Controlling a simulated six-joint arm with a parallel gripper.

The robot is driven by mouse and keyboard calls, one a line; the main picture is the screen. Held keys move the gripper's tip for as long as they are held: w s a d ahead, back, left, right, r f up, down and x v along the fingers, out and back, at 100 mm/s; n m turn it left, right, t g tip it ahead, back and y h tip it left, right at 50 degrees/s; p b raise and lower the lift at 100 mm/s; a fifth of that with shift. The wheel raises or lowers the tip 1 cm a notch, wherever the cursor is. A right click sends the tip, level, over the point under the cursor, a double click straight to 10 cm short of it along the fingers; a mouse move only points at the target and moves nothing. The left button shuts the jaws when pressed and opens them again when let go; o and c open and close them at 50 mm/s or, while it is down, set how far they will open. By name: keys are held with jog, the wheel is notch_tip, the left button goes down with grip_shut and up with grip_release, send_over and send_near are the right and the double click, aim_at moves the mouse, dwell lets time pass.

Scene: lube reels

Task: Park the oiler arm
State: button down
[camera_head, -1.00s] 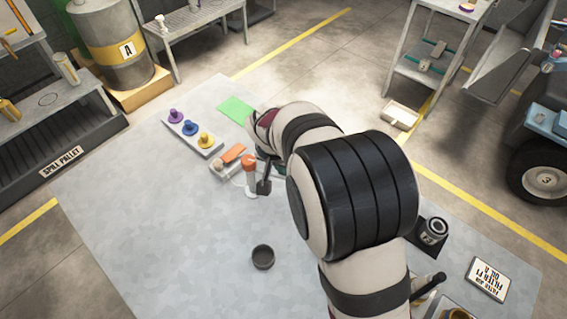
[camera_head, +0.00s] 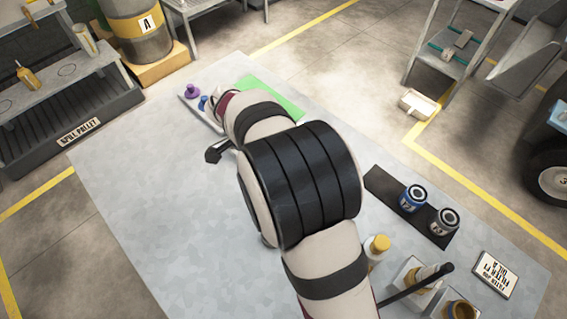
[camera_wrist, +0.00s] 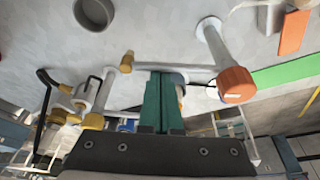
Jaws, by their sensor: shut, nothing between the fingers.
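The oiler stand shows in the wrist view as a grey post with an orange cap (camera_wrist: 236,84). A thin grey oiler arm (camera_wrist: 200,75) runs left from near the cap, with a brass tip (camera_wrist: 127,61) at its far end. My gripper (camera_wrist: 166,80) has its green fingers together and empty. Their tips overlap the middle of the oiler arm in the picture; I cannot tell whether they touch it. In the head view my own arm hides the oiler, and only a dark part of my gripper shows at its left.
A dark round cup (camera_wrist: 94,12) stands on the table in the wrist view. A green patch (camera_head: 272,98) and a tray with coloured knobs (camera_head: 192,91) lie at the back. Filter cans (camera_head: 412,198) and bottles (camera_head: 377,246) stand at right. The table's left side is clear.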

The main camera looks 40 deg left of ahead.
jog(key=shift+s+a+m+g+h, duration=0.15)
jog(key=shift+s+a+m, duration=0.25)
jog(key=shift+m, duration=0.35)
jog(key=shift+s+a+m+g+h, duration=0.25)
jog(key=shift+s+m, duration=0.2)
jog(key=shift+m, duration=0.35)
jog(key=shift+s+a+m+g+h, duration=0.1)
jog(key=shift+s+a+m, duration=0.3)
jog(key=shift+m, duration=0.35)
jog(key=shift+s, duration=0.1)
